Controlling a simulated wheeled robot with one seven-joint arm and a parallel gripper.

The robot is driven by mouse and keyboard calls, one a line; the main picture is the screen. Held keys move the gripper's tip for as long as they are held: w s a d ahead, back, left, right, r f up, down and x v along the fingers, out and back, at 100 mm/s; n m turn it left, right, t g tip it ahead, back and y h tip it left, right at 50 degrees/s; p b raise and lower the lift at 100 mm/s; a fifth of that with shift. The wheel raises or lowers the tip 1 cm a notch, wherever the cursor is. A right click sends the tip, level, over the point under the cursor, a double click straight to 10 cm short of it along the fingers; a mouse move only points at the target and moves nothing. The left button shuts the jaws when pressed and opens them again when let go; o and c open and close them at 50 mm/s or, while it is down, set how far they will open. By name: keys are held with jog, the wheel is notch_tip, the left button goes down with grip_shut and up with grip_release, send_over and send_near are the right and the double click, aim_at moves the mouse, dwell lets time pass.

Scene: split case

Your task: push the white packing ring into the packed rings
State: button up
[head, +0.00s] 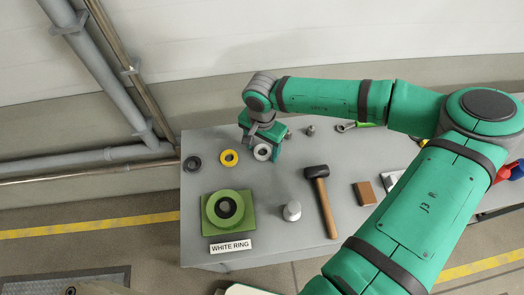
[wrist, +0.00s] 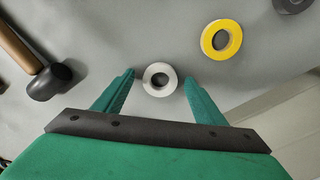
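The white packing ring (head: 262,152) lies on the grey table near its back edge. In the wrist view the white ring (wrist: 147,79) lies flat between the tips of my gripper (wrist: 159,82), with a gap on each side. My gripper (head: 263,154) is open and over the ring in the head view. The green split case (head: 214,212), with a round green collar and a dark opening, sits at the table's front left. A light grey disc shows inside the opening; I cannot tell the packed rings apart there. A "WHITE RING" label (head: 230,246) stands in front of the case.
A yellow ring (head: 229,158) and a dark ring (head: 192,164) lie left of the white ring. A silver cylinder (head: 292,211), a hammer (head: 322,200) and a brown block (head: 363,193) lie right of the case. Bare table separates the rings from the case.

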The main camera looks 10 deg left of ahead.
jog(key=c, duration=1)
jog(key=shift+r, duration=0.5)
notch_tip(320, 180, up, 2)
jog(key=shift+r, duration=0.15)
jog(key=s+d+r, duration=0.9)
jog(key=s, duration=0.1)
jog(key=shift+s+r, duration=0.35)
jog(key=shift+s, duration=0.05)
